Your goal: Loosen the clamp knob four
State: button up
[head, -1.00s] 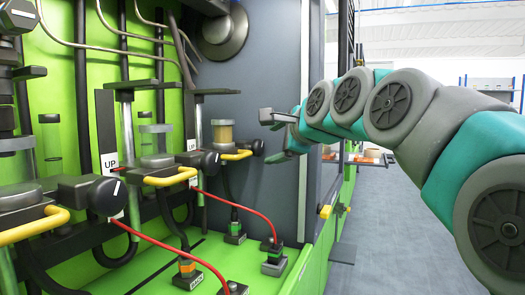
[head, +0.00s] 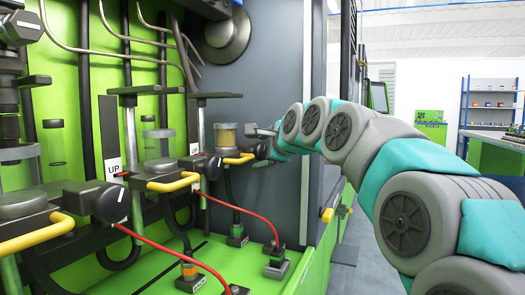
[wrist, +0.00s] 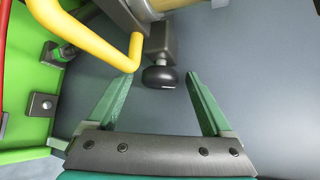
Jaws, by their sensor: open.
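The clamp knob at the far right of the row (head: 261,150), which I take as knob four, is black and round. In the wrist view the knob (wrist: 158,78) shows between my fingertips, with a gap on each side. My gripper (head: 264,146) is open in the head view, with its fingers close around that knob. The open gripper (wrist: 160,75) also shows in the wrist view, with no visible contact. A yellow handle (wrist: 110,38) curves down close to the left fingertip. The knob's dark clamp block (wrist: 163,42) is beyond it.
Other black knobs (head: 109,202) and (head: 211,166) and yellow handles (head: 35,235) line the bench to the left. A red cable (head: 245,213) hangs below. A grey panel (head: 270,80) stands behind the gripper. A glass cylinder with amber contents (head: 226,136) is above the handle.

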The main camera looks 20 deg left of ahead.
jog(key=shift+c, duration=0.4)
grip_shut()
jog(key=shift+f, duration=0.1)
